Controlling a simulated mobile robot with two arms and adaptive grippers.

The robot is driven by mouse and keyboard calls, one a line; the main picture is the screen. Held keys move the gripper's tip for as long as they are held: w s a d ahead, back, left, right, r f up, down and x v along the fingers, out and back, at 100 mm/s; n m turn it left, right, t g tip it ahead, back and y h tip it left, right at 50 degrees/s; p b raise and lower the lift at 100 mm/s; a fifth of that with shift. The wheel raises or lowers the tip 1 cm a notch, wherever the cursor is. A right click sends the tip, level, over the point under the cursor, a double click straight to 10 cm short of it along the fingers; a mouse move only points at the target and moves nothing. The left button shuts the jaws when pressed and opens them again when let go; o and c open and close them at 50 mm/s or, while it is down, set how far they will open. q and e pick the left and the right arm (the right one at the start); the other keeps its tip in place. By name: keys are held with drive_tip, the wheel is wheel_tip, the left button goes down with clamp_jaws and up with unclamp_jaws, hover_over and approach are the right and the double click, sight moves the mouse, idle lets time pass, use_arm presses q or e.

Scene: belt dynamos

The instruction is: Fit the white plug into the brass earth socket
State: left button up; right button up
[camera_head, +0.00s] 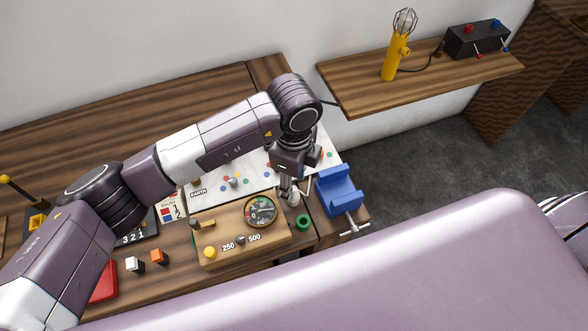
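My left gripper (290,193) points down at the right end of the bench, between the white panel and the blue vise. Its fingers are small and partly hidden, so I cannot tell whether they are open or shut. A small whitish piece (294,200) shows at the fingertips; I cannot tell whether it is the white plug or is held. A separate small white-topped block (135,265) stands at the front left. A white panel (213,188) carries an EARTH label at its left; the arm covers part of it. I cannot make out the brass socket clearly. My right gripper is not in view.
A wooden meter box (275,243), marked 250 and 500, stands in front of the panel. The blue vise (340,193) and a green ring (303,222) are near the gripper. An orange-topped block (159,257) is at left. A shelf (425,82) holds a yellow lamp (394,60).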

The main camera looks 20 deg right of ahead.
sight(294, 188)
use_arm(q)
drive_tip(key=shift+f+p, duration=0.4)
drive_tip(key=shift+f, duration=1.45)
clamp_jaws()
drive_tip(key=shift+r+p, duration=1.45)
drive_tip(key=shift+r, duration=0.85)
